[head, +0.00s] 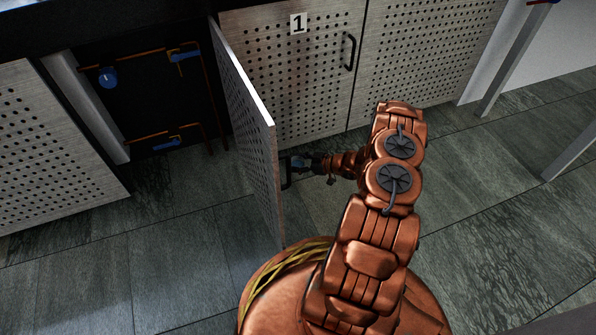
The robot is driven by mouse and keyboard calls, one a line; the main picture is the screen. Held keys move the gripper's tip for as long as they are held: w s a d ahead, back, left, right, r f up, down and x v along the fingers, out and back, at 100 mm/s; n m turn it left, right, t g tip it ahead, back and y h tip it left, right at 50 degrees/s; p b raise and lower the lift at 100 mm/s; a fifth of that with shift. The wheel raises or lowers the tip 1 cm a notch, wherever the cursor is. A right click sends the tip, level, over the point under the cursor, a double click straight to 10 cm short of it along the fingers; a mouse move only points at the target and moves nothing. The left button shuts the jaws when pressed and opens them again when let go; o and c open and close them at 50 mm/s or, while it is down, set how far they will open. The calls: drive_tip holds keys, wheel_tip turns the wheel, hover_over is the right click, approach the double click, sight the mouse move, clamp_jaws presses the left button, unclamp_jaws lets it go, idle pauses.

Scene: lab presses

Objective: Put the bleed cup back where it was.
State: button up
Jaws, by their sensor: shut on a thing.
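A perforated cabinet door (250,130) stands swung open, edge toward me, in the middle left of the head view. My gripper (297,164) is at the right side of this door. It is shut on the door's dark handle (285,178). I cannot make out a bleed cup.
A closed perforated door (290,75) marked 1, with a black handle (349,51), stands right of the opening, beside another closed panel (425,60). A perforated panel (55,150) is at left. Table legs (515,65) stand at right. The tiled floor (190,220) is clear before the opening.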

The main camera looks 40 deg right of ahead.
drive_tip(key=shift+f+b, duration=0.7)
drive_tip(key=shift+f, duration=1.05)
drive_tip(key=shift+f, duration=0.15)
drive_tip(key=o, duration=1.3)
drive_tip(key=shift+c, duration=0.2)
drive_tip(key=shift+r, duration=0.25)
drive_tip(key=p+v, duration=0.4)
drive_tip(key=v, duration=0.8)
drive_tip(key=shift+f, duration=0.15)
